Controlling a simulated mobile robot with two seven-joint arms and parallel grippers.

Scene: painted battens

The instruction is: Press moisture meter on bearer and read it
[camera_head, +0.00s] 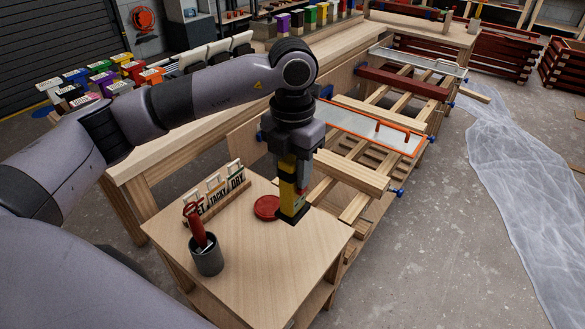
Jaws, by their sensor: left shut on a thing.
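My left gripper (291,165) points down over the small wooden table (262,270) and is shut on the yellow moisture meter (287,190). The meter is upright, with its dark lower end at a black block or stand (293,216) near the table's far right edge. I cannot tell whether the two are apart, and its display is not readable. Light wooden bars (348,170), which may include the bearer, lie on the rack behind and to the right of the meter. My right gripper is out of view.
On the small table are a red round lid (267,207), a dark cup (207,256) with a red-handled tool, and a card holder (218,200) reading "WET", "TACKY", "DRY". The rack holds a grey panel (372,128) and a dark red batten (402,82). Plastic sheeting (515,165) covers floor at right.

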